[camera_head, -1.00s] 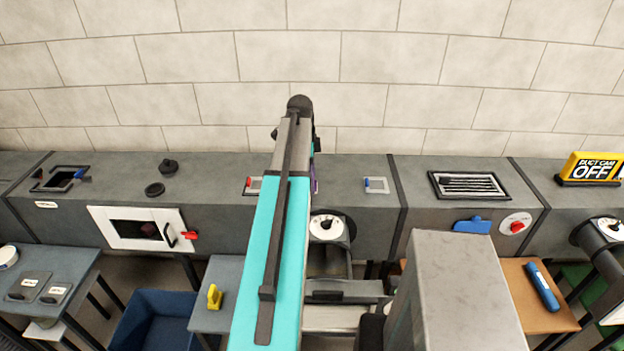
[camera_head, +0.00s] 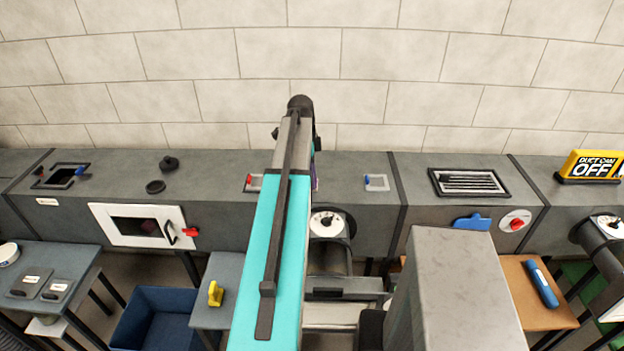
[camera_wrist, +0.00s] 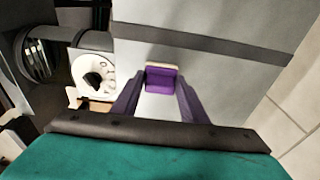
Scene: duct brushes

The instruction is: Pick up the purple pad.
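The purple pad (camera_wrist: 161,78), with a pale top edge, shows in the wrist view just ahead of my gripper. My gripper (camera_wrist: 160,82) has two purple fingers standing apart, one on each side of the pad. Narrow gaps seem to show between the pad and the fingertips, and I see no clear contact. In the head view my arm hides the pad and most of the gripper. Only a sliver of purple shows beside the arm, and I cannot tell whether it is finger or pad.
A grey duct (camera_head: 365,220) runs along the tiled wall. A white dial (camera_wrist: 92,76) sits left of the pad in the wrist view.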

